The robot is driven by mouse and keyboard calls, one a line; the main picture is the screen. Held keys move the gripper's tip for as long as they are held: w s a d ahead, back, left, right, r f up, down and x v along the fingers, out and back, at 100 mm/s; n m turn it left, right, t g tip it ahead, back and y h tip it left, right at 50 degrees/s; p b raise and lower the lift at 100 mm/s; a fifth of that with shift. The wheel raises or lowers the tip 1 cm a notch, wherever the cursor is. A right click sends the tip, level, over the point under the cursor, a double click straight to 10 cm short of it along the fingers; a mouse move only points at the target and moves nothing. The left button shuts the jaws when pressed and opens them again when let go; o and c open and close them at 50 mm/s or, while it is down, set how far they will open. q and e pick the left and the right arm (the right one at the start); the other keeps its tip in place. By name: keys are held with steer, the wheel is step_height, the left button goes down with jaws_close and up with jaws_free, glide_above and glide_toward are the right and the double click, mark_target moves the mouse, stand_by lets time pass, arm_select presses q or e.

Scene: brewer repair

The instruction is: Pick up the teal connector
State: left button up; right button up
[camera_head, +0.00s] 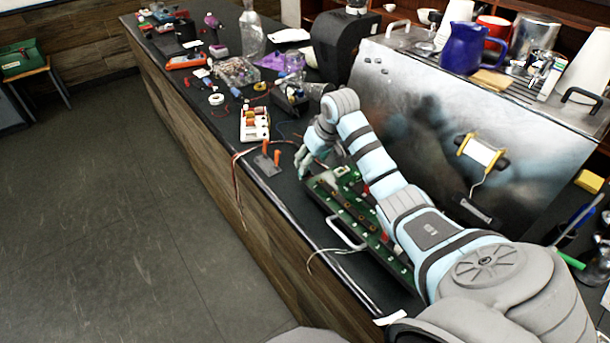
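My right arm reaches in from the lower right over a green circuit board (318,190) in a dark frame with a pale handle. My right gripper (303,168) points down near the board's far left corner, at the counter's front side. Its fingers look grey-green and small, so I cannot tell whether they are open or shut, or whether anything is between them. I cannot make out the teal connector for certain; it may be hidden by the gripper or arm. My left gripper is not in view.
Orange-handled tools (271,157) and a white-and-orange terminal block (255,124) lie just left of the gripper. A steel brewer body (430,120) stands behind the arm. Loose wires (236,170) hang over the counter edge. Small parts crowd the far counter.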

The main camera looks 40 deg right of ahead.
steer(key=shift+f, duration=0.4)
steer(key=w+f, duration=0.3)
steer(key=shift+f, duration=0.3)
steer(key=shift+w+d+f+b, duration=0.1)
steer(key=shift+w+f+b, duration=0.1)
steer(key=shift+w+f, duration=0.4)
steer(key=shift+w+f+b, duration=0.15)
steer(key=shift+w+f, duration=0.2)
steer(key=shift+f, duration=0.3)
steer(key=shift+s+d, duration=0.1)
steer(key=shift+s+r, duration=0.2)
steer(key=shift+s, duration=0.05)
steer(key=shift+c, duration=0.2)
steer(key=shift+s+r, duration=0.25)
steer(key=shift+s, duration=0.1)
steer(key=c, duration=1)
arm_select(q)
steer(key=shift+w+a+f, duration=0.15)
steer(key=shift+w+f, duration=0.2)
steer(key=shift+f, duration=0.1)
arm_select(e)
steer(key=shift+w+f, duration=0.1)
steer(key=shift+w, duration=0.05)
